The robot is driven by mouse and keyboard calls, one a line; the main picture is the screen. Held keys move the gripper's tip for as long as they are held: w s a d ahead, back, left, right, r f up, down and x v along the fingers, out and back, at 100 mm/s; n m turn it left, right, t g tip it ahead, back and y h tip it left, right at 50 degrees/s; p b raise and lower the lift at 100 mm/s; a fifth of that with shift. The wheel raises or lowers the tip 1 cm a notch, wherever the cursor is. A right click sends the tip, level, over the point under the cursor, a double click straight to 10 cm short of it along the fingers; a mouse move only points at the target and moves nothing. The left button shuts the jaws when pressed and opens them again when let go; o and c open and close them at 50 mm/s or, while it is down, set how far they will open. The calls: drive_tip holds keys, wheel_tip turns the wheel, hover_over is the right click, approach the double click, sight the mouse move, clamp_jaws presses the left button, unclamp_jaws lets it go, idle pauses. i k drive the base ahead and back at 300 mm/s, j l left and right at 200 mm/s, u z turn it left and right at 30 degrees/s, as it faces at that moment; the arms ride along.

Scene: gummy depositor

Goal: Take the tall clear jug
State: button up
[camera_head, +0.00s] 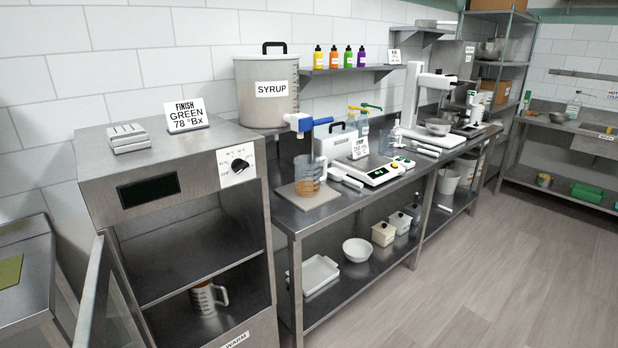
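A clear jug (307,170) with a handle and amber-brown contents stands upright on a pale board at the left end of the steel counter, below a blue tap (300,122). A second jug (204,298) with a white handle and dark markings stands in the lower, open compartment of the steel cabinet (160,170). Its wall looks see-through with brownish tones, but shadow makes this hard to tell. I cannot tell which jug is the taller. My gripper is not in view.
An open door (110,300) juts out at the cabinet's front left. A syrup pot (267,92) stands behind the counter jug. A scale (378,171) and sign are to its right. A white tray (318,272) and bowl (357,249) sit on the lower shelf. Floor at right is clear.

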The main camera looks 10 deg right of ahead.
sight(307, 179)
drive_tip(key=i+l+u, duration=0.2)
drive_tip(key=l, duration=0.15)
drive_tip(key=i+l+u, duration=0.2)
drive_tip(key=l, duration=0.15)
drive_tip(key=i+l+u, duration=0.2)
drive_tip(key=l, duration=0.15)
drive_tip(key=l+u, duration=0.15)
drive_tip(key=l, duration=0.25)
drive_tip(key=i+l+u, duration=0.2)
drive_tip(key=l, duration=0.25)
